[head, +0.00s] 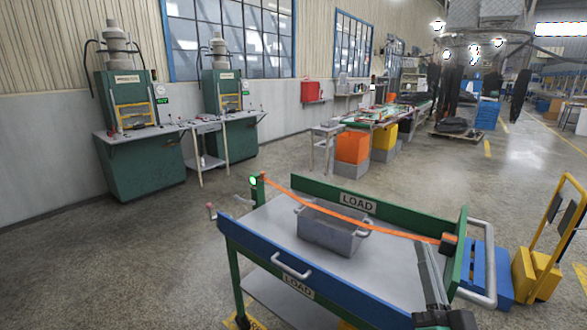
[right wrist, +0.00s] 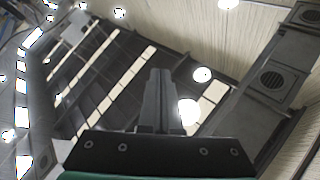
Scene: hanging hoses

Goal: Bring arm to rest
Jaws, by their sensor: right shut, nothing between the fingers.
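My right gripper (head: 424,248) is low at the right in the head view, in front of the cart's right end. Its two grey fingers point upward and lie together with nothing between them. In the right wrist view the closed fingers (right wrist: 160,75) stand in the middle, above a dark mounting plate, and point toward the ceiling and wall. My left gripper does not show in either view.
A cart (head: 240,237) marked LOAD carries a grey bin (head: 328,232), with an orange strap (head: 350,215) across it. A yellow hand truck (head: 543,262) stands at the right. Green machines (head: 130,100) line the left wall.

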